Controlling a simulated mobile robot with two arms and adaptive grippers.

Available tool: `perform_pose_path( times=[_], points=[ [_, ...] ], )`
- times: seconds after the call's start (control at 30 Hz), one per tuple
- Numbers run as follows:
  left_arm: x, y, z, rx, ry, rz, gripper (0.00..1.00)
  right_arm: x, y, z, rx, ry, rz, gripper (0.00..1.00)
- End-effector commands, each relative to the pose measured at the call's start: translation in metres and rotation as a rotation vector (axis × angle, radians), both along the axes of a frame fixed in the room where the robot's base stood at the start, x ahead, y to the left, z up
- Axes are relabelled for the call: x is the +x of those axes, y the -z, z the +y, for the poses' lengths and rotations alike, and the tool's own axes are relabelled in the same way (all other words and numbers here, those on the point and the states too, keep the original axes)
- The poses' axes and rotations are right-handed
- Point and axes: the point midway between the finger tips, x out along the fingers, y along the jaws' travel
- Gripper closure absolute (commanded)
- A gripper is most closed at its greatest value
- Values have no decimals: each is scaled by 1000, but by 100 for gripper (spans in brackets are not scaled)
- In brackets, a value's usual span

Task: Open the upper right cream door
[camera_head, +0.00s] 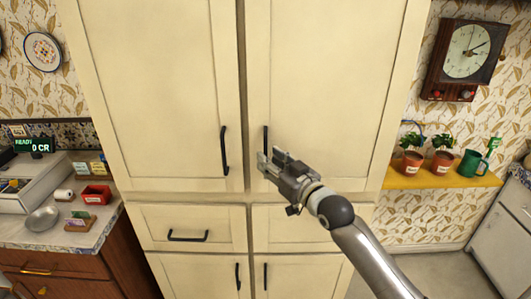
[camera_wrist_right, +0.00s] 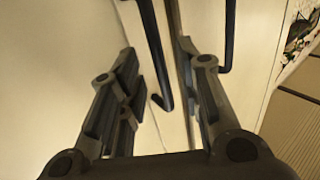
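The upper right cream door (camera_head: 325,75) is shut, flush with the upper left cream door (camera_head: 160,80). Its black vertical handle (camera_head: 266,138) is near its left edge, low on the door. My right gripper (camera_head: 269,160) is in front of the handle's lower end and hides part of it. In the right wrist view, the right gripper's fingers (camera_wrist_right: 160,100) are spread apart. A black handle (camera_wrist_right: 152,45) shows in the gap between them, with its end near the fingertips. I cannot tell whether they touch. My left gripper is not in view.
The left door's handle (camera_head: 224,150) is close by, across the seam. Drawers and lower doors are below. A counter (camera_head: 80,228) with a red tray (camera_head: 96,195) and bowl is at left. A yellow shelf (camera_head: 440,180) with potted plants is at right.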

Motion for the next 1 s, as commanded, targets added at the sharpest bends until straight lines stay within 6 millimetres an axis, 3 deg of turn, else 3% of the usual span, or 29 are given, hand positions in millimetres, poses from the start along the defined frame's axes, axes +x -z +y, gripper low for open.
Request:
perform_pose_path(
  times=[0.23, 0.63, 0.9, 1.0],
  points=[
    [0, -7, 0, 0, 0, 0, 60, 21, -1, 14, 0, 0, -1, 68],
    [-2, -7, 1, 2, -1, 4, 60, 25, 0, 17, -1, 0, -1, 68],
    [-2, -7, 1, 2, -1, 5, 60, 25, 0, 16, -1, 0, -1, 100],
    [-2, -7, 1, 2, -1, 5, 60, 25, 0, 16, -1, 1, -1, 100]
  ],
)
